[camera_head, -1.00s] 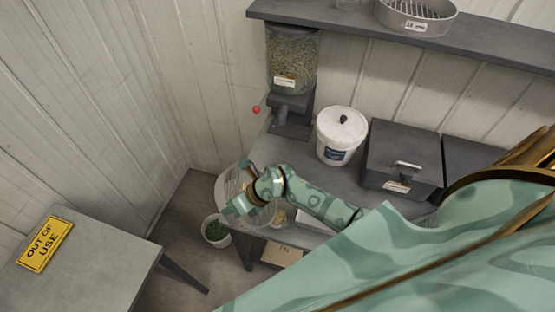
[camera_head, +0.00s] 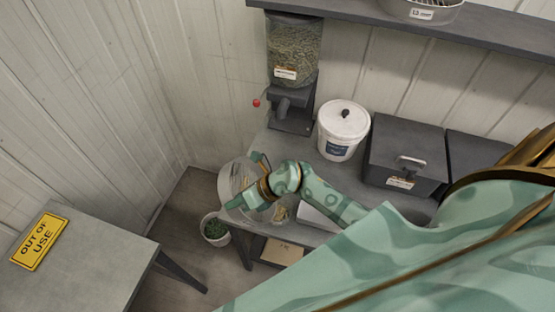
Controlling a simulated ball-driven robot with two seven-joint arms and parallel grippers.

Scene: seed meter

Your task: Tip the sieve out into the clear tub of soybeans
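My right gripper (camera_head: 250,201) is at the left end of the work table and seems closed on the rim of a round, pale grey sieve (camera_head: 234,180). The sieve is tilted, and its near side is covered by the gripper and wrist. A small patch of beige, likely soybeans (camera_head: 280,212), shows just right of the gripper at the table's front edge. The clear tub's walls cannot be made out behind the arm. I cannot tell whether anything is left in the sieve. My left gripper is not in view.
A seed hopper (camera_head: 293,55) stands at the back of the table (camera_head: 285,148), beside a white lidded bucket (camera_head: 342,130) and dark bins (camera_head: 405,155). A pot of green stuff (camera_head: 215,230) is on the floor. An "OUT OF USE" sign (camera_head: 42,242) lies on the left table.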

